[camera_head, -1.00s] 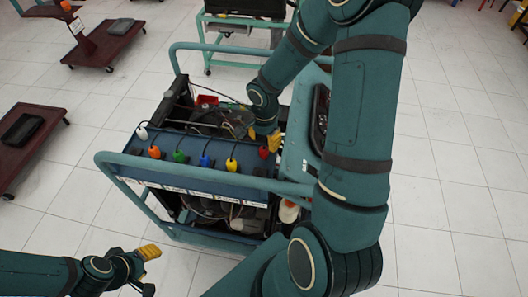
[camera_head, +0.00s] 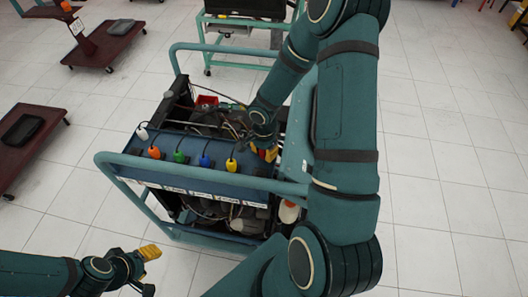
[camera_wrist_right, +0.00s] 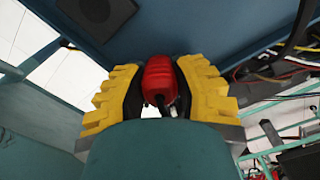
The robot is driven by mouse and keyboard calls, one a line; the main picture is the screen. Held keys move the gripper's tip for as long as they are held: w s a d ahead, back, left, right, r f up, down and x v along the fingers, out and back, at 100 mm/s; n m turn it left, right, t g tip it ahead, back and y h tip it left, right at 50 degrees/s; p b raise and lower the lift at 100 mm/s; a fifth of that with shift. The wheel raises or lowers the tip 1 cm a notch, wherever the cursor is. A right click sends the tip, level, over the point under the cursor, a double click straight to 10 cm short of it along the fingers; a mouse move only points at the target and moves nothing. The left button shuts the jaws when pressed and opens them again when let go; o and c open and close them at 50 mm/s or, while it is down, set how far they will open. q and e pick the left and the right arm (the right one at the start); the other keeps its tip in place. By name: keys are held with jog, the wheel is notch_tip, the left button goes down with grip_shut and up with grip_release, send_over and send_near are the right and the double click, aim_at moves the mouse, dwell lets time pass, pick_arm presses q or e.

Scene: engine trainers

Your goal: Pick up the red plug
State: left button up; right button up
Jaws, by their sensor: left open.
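The red plug (camera_wrist_right: 159,82) stands between the yellow fingers of my right gripper (camera_wrist_right: 160,95) in the right wrist view. The dark inner pads are close against both its sides; whether they press on it I cannot tell. In the head view my right gripper (camera_head: 269,152) is at the right end of the row of plugs on the engine trainer's blue panel (camera_head: 215,178), and its fingers and arm mostly hide the red plug. My left gripper (camera_head: 149,270) is open and empty at the lower left, apart from the trainer.
White (camera_head: 142,134), orange (camera_head: 154,152), green (camera_head: 179,156), blue (camera_head: 205,161) and yellow (camera_head: 231,165) plugs stand in a row left of my right gripper. A teal rail (camera_head: 205,182) runs along the panel's front. Open floor lies right of the trainer.

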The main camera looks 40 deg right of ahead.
grip_shut()
jog(key=shift+r, duration=0.1)
